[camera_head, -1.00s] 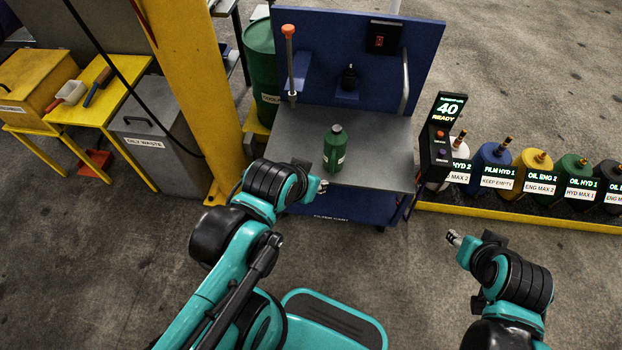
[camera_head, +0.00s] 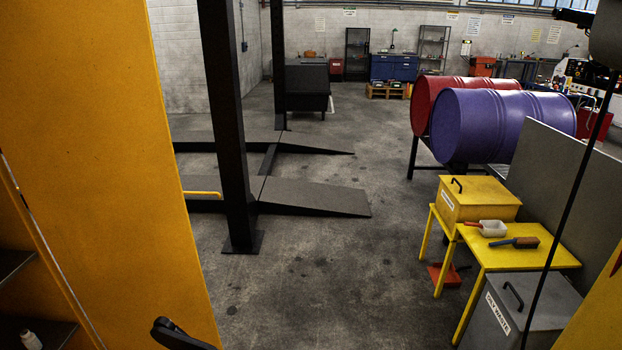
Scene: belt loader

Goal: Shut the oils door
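A tall yellow panel (camera_head: 120,170) fills the left side of the head view. It may be the oils door, but no label shows on it. Neither of my grippers is in view.
A black lift post (camera_head: 228,130) and ramps (camera_head: 310,197) stand beyond the panel. Right are a yellow bench (camera_head: 525,257), oily waste bin (camera_head: 490,320), purple drum (camera_head: 480,125) and red drum (camera_head: 425,100). Grey floor (camera_head: 330,270) between is clear.

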